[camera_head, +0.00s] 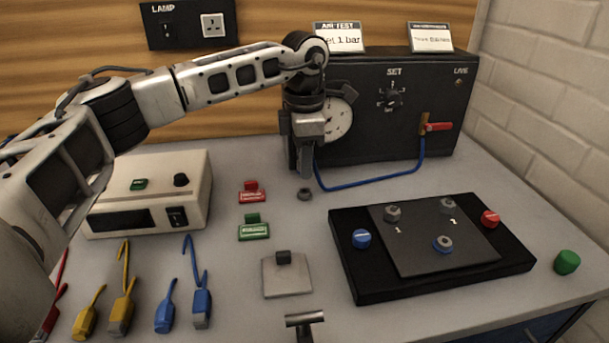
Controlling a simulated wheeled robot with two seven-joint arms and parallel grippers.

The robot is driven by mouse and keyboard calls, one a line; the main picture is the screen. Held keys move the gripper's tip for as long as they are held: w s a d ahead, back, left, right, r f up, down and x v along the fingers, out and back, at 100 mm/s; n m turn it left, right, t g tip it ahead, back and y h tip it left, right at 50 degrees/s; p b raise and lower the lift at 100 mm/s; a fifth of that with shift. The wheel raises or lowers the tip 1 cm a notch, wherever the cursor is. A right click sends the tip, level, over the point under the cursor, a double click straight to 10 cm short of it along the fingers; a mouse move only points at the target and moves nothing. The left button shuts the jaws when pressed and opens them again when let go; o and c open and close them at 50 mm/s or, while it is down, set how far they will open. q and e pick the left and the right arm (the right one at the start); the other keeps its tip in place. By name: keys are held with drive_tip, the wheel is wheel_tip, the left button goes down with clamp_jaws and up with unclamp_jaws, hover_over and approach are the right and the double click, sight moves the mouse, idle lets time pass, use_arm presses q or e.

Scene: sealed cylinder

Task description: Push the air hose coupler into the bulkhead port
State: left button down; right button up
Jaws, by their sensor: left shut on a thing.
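My left gripper (306,168) points down in front of the black air test box (385,105), above the table. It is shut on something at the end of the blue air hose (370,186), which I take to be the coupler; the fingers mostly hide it. The hose loops from there to a brass valve with a red handle (438,127) on the box front. Metal fittings stand on the dark plate, one by mark 1 (392,213) and one by mark 2 (447,205). I cannot tell which fitting is the bulkhead port.
A beige power unit (150,195), red and green blocks (253,228), and several coloured leads (165,310) are at left. A black tray (350,270) with coloured caps is at right.

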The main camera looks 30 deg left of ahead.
use_arm(q)
drive_tip(key=shift+r+p, duration=0.7)
drive_tip(key=shift+r, duration=0.35)
drive_tip(key=shift+f, duration=0.1)
